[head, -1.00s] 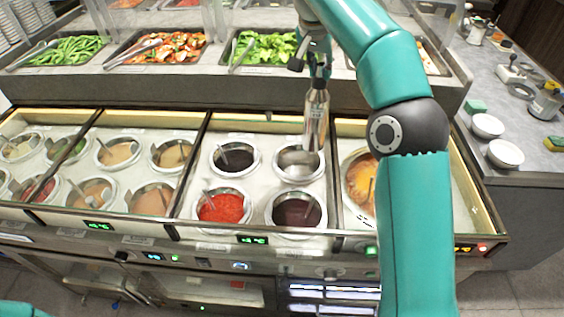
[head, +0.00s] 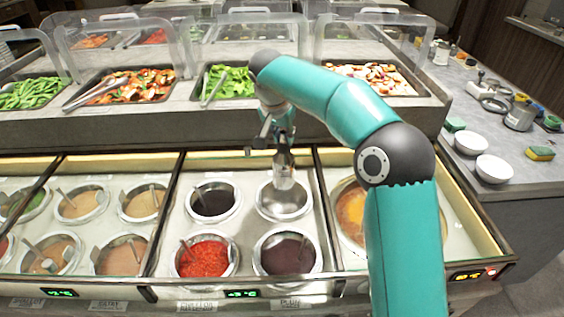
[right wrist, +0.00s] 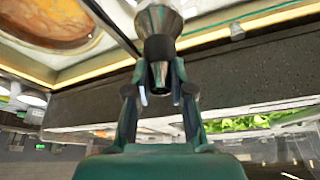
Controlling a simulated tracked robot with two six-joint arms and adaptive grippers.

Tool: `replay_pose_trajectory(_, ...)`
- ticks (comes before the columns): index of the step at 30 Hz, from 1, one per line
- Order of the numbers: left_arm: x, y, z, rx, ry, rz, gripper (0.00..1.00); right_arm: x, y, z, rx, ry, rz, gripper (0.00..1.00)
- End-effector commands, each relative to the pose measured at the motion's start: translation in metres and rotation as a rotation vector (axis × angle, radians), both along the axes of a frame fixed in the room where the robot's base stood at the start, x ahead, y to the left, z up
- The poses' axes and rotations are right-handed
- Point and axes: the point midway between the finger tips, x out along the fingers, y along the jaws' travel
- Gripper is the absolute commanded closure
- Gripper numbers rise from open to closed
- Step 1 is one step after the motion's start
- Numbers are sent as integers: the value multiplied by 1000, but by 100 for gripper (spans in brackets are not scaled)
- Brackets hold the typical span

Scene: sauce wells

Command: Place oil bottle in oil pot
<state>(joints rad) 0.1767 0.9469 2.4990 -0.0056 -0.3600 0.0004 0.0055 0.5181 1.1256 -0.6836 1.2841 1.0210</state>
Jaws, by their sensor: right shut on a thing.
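My right gripper (head: 283,140) is shut on a silver oil bottle (head: 283,168), which points down from it. The bottle's lower end overlaps the far inner part of a silver pot (head: 284,214) at the back right of the middle well section. I cannot tell whether the end is inside the pot or just above it. My left gripper is not in view.
A dark sauce pot (head: 214,216), a red sauce pot (head: 205,274) and a purple sauce pot (head: 287,272) surround the silver pot. A yellow-orange pot (head: 350,236) is to the right. Food trays with clear covers (head: 260,35) stand behind. White bowls (head: 494,169) sit on the right counter.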

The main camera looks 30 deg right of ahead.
Motion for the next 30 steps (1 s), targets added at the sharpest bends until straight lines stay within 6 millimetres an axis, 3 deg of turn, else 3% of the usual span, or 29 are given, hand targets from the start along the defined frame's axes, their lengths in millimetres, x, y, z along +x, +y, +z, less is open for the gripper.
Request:
replay_pose_trajectory(3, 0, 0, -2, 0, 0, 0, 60, -1, -1, -19, -1, 0, -1, 100)
replay_pose_trajectory(10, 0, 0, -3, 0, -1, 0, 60, -1, -2, -34, 0, 0, -3, 100)
replay_pose_trajectory(18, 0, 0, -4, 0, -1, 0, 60, -1, -2, -65, -2, 1, -2, 100)
replay_pose_trajectory(29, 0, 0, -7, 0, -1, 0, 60, -1, -2, -69, 0, -2, -3, 100)
replay_pose_trajectory(30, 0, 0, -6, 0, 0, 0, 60, -1, -2, -68, 0, 0, -3, 71)
